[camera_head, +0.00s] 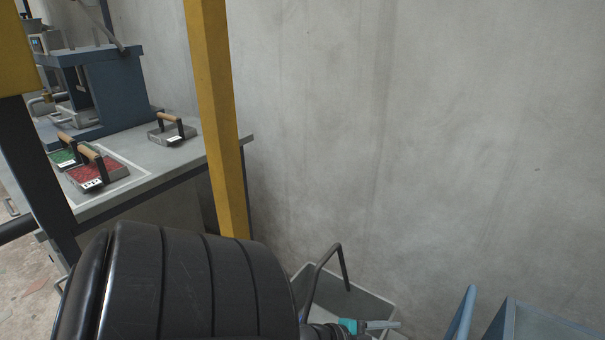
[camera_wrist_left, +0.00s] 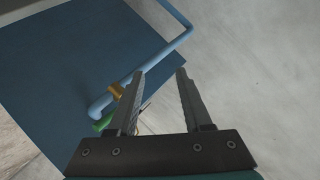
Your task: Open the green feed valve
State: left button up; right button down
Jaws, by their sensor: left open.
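A small green part (camera_wrist_left: 104,123), possibly the feed valve's handle, shows in the left wrist view at the lower end of a light-blue pipe (camera_wrist_left: 162,58). A brass-coloured fitting (camera_wrist_left: 117,90) sits on the pipe just above it. My left gripper (camera_wrist_left: 160,72) is open, with nothing between its fingers. Its left finger overlaps the view close to the green part and hides some of it; I cannot tell whether they touch. In the head view only a bit of this gripper (camera_head: 382,325) shows at the bottom edge. The green part is not visible there. My right gripper is not in view.
A yellow post (camera_head: 218,120) stands before a grey bench (camera_head: 140,178) holding a blue press frame (camera_head: 115,90) and several handled blocks, one red-topped (camera_head: 98,173). A grey bin (camera_head: 375,305) and blue container (camera_head: 545,325) stand by the concrete wall. A blue panel (camera_wrist_left: 70,70) lies behind the pipe.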

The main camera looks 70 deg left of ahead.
pick_arm(q)
jog(key=s+d+f+n+g+y+p, duration=0.1)
jog(key=s+d+f+n+g+p, duration=0.1)
jog(key=s+d+f+n+g, duration=0.35)
jog(key=s+d+f+n+g+y+p, duration=0.15)
jog(key=s+d+f+g, duration=0.25)
jog(key=s+f, duration=0.4)
jog(key=s+f+n+g+p, duration=0.1)
jog(key=s+f+p, duration=0.3)
jog(key=s+f, duration=0.4)
jog(key=shift+s+a, duration=0.35)
jog(key=shift+s, duration=0.75)
jog(key=shift+g, duration=0.25)
jog(key=shift+c, duration=0.4)
